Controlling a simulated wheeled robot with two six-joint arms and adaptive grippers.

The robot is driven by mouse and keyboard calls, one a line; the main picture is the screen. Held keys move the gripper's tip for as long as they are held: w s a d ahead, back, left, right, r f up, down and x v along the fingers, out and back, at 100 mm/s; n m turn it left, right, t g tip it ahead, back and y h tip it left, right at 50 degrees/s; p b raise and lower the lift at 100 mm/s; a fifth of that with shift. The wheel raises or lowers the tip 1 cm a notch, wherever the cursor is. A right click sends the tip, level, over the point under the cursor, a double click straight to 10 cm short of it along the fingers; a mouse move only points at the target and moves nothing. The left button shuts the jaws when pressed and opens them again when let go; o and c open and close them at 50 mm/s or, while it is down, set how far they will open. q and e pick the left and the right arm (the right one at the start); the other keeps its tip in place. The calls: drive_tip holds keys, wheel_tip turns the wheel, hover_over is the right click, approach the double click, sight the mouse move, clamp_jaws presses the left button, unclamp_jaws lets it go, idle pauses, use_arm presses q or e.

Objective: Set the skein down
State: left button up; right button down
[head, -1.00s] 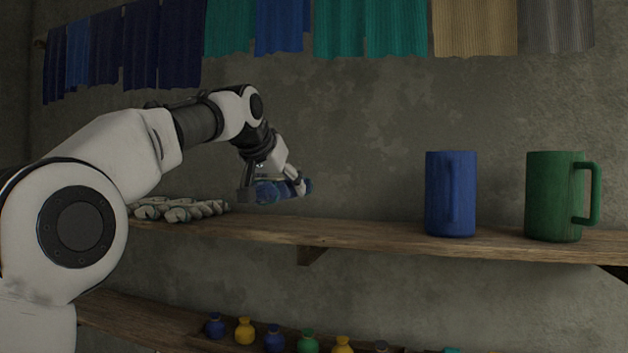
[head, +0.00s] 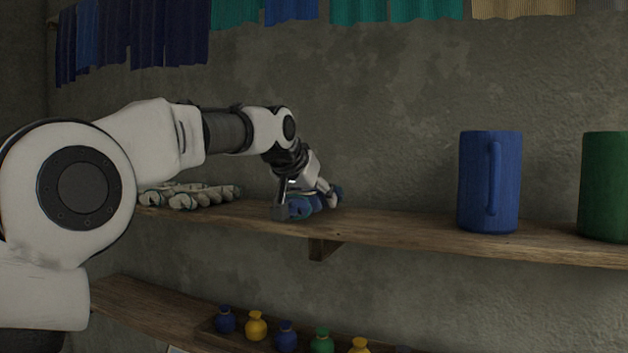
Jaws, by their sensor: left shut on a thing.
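The blue skein (head: 302,207) is in the head view, at the upper wooden shelf (head: 385,228), between the pale knitted pile and the blue mug. My left gripper (head: 306,203) is shut on the skein, reaching in from the left and tilted downward. The skein is low, at the level of the shelf top; I cannot tell whether it fully rests on the board. The gripper's fingers hide part of it. My right gripper is not in view.
A pale knitted pile, perhaps gloves (head: 190,195), lies left on the shelf. A blue mug (head: 488,182) and a green mug (head: 606,187) stand to the right. Free shelf lies between skein and blue mug. Small tied pouches (head: 256,326) sit on a lower shelf. Cloths hang above.

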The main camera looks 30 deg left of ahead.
use_arm(q)
drive_tip(key=shift+f, duration=0.3)
drive_tip(key=shift+s+r, duration=0.1)
drive_tip(key=shift+s, duration=0.35)
drive_tip(key=shift+w+f, duration=0.3)
drive_tip(key=shift+f, duration=0.15)
drive_tip(key=shift+s+f+b, duration=0.1)
drive_tip(key=shift+s+b, duration=0.05)
drive_tip(key=shift+b, duration=0.25)
drive_tip(key=o, duration=1.5)
drive_tip(key=shift+f, duration=0.1)
drive_tip(key=shift+c, duration=0.2)
